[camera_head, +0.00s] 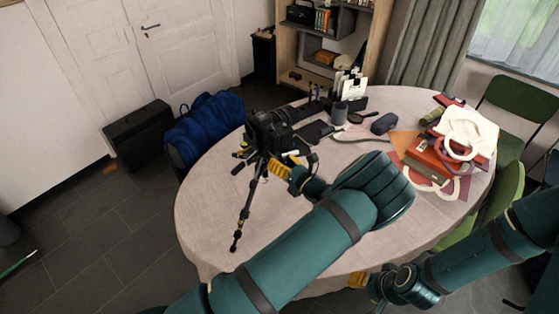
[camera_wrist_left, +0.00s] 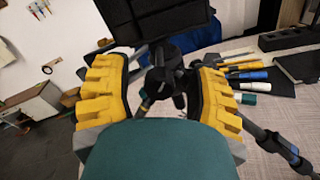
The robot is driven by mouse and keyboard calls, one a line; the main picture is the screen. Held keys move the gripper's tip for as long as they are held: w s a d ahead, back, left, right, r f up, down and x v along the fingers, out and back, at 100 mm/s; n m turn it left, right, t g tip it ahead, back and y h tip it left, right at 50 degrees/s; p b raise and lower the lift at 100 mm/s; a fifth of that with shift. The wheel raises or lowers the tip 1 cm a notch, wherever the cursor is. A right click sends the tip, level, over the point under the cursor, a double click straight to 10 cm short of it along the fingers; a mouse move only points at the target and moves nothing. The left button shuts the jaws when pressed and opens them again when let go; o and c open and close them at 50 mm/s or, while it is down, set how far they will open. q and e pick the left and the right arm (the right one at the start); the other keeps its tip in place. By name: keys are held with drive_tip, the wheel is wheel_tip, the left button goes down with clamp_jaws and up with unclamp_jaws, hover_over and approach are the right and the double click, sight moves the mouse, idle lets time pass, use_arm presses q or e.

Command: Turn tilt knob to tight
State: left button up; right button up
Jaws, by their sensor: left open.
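A black camera (camera_head: 268,127) sits on a tripod (camera_head: 247,207) at the table's left side. In the left wrist view, a dark panel of the camera (camera_wrist_left: 155,20) is at the top, above the black tripod head (camera_wrist_left: 162,72). My left gripper (camera_head: 287,170) is just right of the tripod head. Its yellow fingers are spread, with the tripod head between them in the left wrist view (camera_wrist_left: 160,98); contact cannot be told. I cannot tell the tilt knob apart from the other dark head parts. My right gripper (camera_head: 364,283) is near the table's front edge, its opening unclear.
The round table (camera_head: 215,200) also bears a grey cup (camera_head: 340,112), a dark case (camera_head: 384,123) and, at right, a pile of books (camera_head: 440,158) under a white item. Free tabletop lies left of the tripod.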

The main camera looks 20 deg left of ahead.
use_arm(q)
drive_tip(key=v, duration=1.1)
